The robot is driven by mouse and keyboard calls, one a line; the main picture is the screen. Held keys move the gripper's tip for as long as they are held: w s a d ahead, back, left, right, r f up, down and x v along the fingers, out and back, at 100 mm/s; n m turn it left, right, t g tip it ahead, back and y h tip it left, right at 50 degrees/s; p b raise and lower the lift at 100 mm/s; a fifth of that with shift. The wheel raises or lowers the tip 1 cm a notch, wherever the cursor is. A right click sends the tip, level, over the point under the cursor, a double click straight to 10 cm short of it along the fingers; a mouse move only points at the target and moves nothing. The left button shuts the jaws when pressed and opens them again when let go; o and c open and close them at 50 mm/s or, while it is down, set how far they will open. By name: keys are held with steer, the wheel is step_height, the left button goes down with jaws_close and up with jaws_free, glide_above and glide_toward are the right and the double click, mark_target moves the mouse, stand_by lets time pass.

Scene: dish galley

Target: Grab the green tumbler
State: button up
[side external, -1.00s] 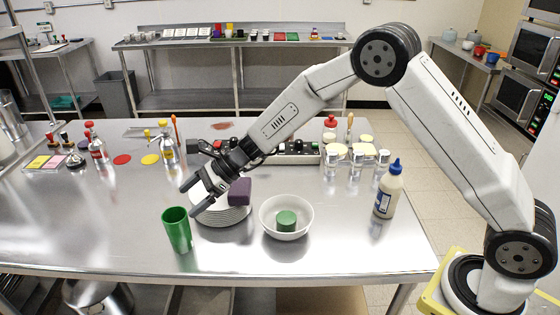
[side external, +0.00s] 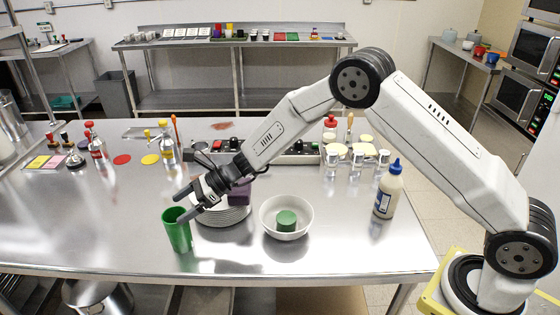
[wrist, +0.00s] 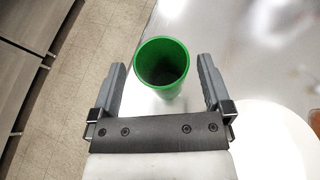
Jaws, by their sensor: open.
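The green tumbler (side external: 178,234) stands upright on the steel table near its front edge, left of a stack of white plates. In the wrist view the tumbler (wrist: 163,66) shows its open, empty mouth between the two fingers. My gripper (side external: 179,207) is open at the tumbler's rim, with one finger on each side of it. The wrist view also shows my gripper (wrist: 160,80) open, with gaps between the fingers and the tumbler. I cannot tell exactly how high the fingertips are against the tumbler's wall.
A white bowl (side external: 304,224) holds a green block (side external: 286,221). A cream bottle (side external: 389,190) stands farther right. The table left of the tumbler (side external: 90,225) is bare.

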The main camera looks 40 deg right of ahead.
mark_target(179, 231)
steer(key=shift+f, duration=0.6)
steer(key=f, duration=0.1)
steer(key=a+f, duration=0.1)
steer(key=f, duration=0.1)
steer(key=shift+w+a, duration=0.15)
steer(key=shift+w, duration=0.1)
steer(key=shift+w+a+f, duration=0.25)
steer(key=shift+a+f, duration=0.05)
steer(key=shift+a, duration=0.25)
steer(key=c, duration=1)
steer(key=shift+c, duration=0.2)
steer(key=shift+r, duration=0.15)
